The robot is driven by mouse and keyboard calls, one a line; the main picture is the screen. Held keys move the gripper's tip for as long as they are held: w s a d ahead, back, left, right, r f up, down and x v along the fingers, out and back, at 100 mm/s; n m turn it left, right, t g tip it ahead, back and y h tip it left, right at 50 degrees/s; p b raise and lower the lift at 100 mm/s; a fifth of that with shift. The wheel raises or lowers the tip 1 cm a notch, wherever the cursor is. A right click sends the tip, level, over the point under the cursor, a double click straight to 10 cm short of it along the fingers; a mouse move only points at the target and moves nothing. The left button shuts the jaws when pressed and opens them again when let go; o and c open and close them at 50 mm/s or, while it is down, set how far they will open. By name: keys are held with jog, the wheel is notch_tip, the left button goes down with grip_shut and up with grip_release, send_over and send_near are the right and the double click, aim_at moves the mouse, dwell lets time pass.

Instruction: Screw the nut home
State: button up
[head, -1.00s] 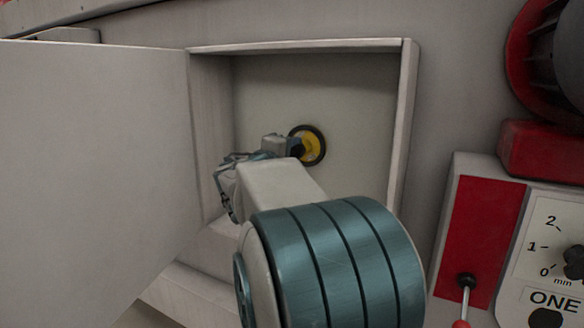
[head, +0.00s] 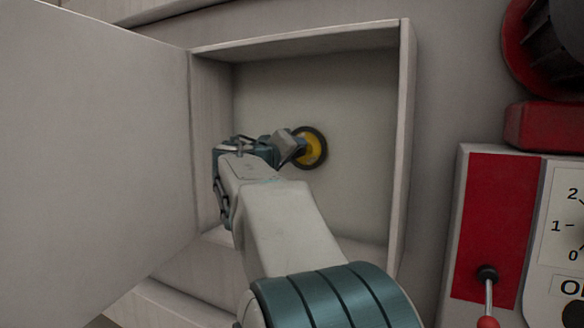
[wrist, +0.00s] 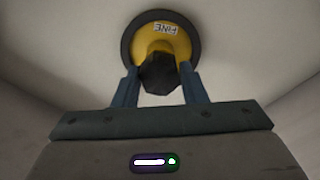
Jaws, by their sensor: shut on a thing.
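The black nut (wrist: 159,74) sits at the centre of a yellow wheel (wrist: 180,42) with a dark rim and a small label reading "FINE". The wheel also shows in the head view (head: 316,149), near the back wall of the open compartment. My gripper (wrist: 158,84) is shut on the nut, one finger at each side. In the head view my gripper (head: 291,148) reaches in from the left of the wheel. It hides the nut there, and my arm covers the lower part of the compartment.
The compartment's open door (head: 95,150) stands at the left. Its right side wall (head: 403,140) and top edge (head: 300,40) frame the opening. A red panel with a lever (head: 487,275) and a dial (head: 570,225) are at the right.

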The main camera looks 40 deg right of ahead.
jog(key=m+b, duration=0.9)
jog(key=shift+m+b, duration=0.3)
jog(key=shift+b, duration=0.1)
jog(key=o, duration=1.1)
jog(key=shift+r, duration=0.1)
jog(key=shift+c, duration=1.2)
